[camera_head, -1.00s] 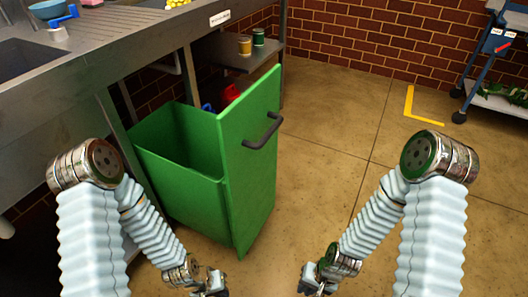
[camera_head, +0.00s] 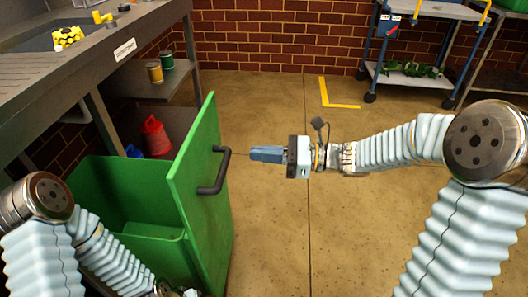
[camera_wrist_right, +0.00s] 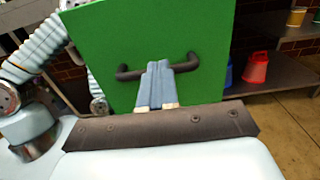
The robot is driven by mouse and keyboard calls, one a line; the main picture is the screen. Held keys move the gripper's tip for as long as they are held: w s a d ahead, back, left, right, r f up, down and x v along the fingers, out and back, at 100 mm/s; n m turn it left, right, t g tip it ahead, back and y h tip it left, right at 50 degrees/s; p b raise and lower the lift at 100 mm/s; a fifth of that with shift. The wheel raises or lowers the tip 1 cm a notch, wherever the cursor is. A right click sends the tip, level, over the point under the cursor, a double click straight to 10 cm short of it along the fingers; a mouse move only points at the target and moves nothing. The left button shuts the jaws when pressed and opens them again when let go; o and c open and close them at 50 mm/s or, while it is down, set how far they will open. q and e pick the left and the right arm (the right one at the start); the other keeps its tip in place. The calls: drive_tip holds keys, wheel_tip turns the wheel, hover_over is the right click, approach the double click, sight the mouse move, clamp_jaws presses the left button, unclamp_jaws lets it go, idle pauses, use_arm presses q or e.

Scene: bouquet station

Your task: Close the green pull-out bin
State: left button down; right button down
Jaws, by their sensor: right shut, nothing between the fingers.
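The green pull-out bin (camera_head: 125,235) stands pulled out from under the steel counter, its open top showing. Its tall green front panel (camera_head: 203,205) carries a dark bar handle (camera_head: 215,172). My right gripper (camera_head: 252,154) is shut and empty, just right of the handle in the head view, with a small gap in that picture. In the right wrist view the closed blue fingers (camera_wrist_right: 157,82) point at the panel and overlap the middle of the handle (camera_wrist_right: 186,62). My left gripper (camera_head: 178,292) is only partly in view at the bottom edge, low beside the bin.
The steel counter (camera_head: 125,28) runs along the left, with a shelf (camera_head: 165,87) below holding small cans. A red bucket (camera_head: 156,135) stands behind the bin. A blue cart (camera_head: 410,75) stands at the back right. The floor right of the bin is clear.

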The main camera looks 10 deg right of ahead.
sight(205, 151)
drive_tip(key=x, duration=1)
drive_tip(key=shift+a+f, duration=0.1)
drive_tip(key=shift+a, duration=0.05)
use_arm(q)
drive_tip(key=shift+d+r, duration=0.1)
drive_tip(key=shift+r, duration=0.15)
use_arm(e)
drive_tip(key=shift+a, duration=0.1)
